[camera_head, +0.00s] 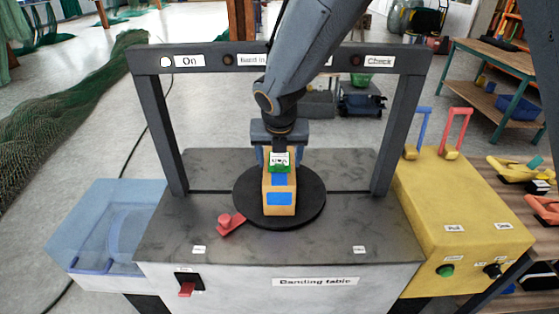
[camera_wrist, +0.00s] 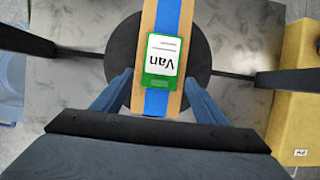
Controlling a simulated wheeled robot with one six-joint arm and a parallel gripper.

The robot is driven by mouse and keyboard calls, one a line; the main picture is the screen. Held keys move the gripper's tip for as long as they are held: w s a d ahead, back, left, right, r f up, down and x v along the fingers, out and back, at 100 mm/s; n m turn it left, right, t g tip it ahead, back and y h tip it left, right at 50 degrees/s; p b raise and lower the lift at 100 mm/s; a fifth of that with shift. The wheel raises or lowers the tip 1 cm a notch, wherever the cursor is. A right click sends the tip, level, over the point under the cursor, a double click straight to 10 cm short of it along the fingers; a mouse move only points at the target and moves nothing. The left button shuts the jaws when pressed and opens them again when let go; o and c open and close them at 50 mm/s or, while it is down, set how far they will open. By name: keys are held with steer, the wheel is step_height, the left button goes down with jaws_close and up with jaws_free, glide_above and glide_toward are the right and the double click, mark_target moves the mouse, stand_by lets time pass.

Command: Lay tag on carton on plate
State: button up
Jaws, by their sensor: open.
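A brown carton (camera_head: 279,209) with blue bands stands on the round black plate (camera_head: 308,207) of the banding table. A white and green tag (camera_head: 279,162) lies on top of the carton; in the wrist view the tag (camera_wrist: 161,61) reads "Van" upside down and lies over the blue band. My gripper (camera_head: 279,155) is just above the far end of the carton. In the wrist view its two blue fingers (camera_wrist: 160,92) are spread apart, one at each side of the carton near the tag. They hide part of the plate.
A dark frame (camera_head: 405,130) with "On" and "Check" labels arches over the table. A red knobbed piece (camera_head: 230,222) lies left of the plate. A blue bin (camera_head: 110,225) is at the left and a yellow box (camera_head: 460,220) with upright handles is at the right.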

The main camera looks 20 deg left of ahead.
steer(key=b+v, duration=0.1)
steer(key=v, duration=1)
steer(key=shift+s+r, duration=0.2)
steer(key=shift+r, duration=0.05)
steer(key=shift+d, duration=0.15)
steer(key=s+d+f+m+g+h, duration=0.1)
steer(key=d+f+m, duration=0.2)
steer(key=d+m, duration=0.7)
steer(key=d+f+m+g, duration=0.1)
steer(key=d+f+m, duration=0.3)
steer(key=d+m, duration=0.6)
steer(key=s+d+f+m, duration=0.2)
steer(key=s+d+m, duration=0.3)
steer(key=d+m, duration=0.2)
steer(key=s+d+f+m+g, duration=0.1)
steer(key=s+d+f+m, duration=0.2)
steer(key=s+d+m, duration=0.2)
steer(key=d+m, duration=0.3)
steer(key=m, duration=0.4)
steer(key=shift+d, duration=0.25)
steer(key=shift+s, duration=0.1)
